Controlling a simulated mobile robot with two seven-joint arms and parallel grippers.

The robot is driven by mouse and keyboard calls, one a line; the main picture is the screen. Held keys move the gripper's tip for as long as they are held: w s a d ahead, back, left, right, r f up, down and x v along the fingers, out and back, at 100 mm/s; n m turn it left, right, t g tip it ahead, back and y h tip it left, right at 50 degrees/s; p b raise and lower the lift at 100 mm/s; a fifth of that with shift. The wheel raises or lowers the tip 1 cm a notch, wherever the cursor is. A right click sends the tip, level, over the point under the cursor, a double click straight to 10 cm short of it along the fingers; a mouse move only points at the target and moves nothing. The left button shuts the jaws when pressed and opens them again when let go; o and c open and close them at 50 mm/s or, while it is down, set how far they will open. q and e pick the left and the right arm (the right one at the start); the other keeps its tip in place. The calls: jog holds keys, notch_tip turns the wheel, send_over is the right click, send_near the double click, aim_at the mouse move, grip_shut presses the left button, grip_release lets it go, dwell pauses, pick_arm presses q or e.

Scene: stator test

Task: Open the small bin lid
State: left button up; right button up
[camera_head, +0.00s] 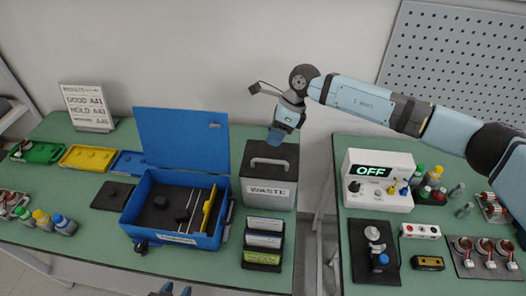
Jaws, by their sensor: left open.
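The small bin is a dark grey box labelled WASTE (269,194), standing at the right end of the left table. Its dark lid (283,174) is down and carries a grey arched handle (269,162). My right gripper (275,137) hangs above the back of the bin, pointing down, and looks apart from the handle. Its fingers are too small and overlapped to tell whether they are open. My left gripper (171,290) shows only its fingertips at the bottom edge, open and empty, well away from the bin.
An open blue toolbox (140,223) stands left of the bin, its raised lid (180,138) close by. A black card rack (263,245) is in front of the bin. A gap separates the right table, with its white OFF meter (378,195).

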aim_at(263, 155)
jog(key=p+x, duration=0.1)
jog(key=x, duration=0.7)
jog(key=shift+p, duration=0.35)
jog(key=shift+c, duration=0.2)
grip_shut()
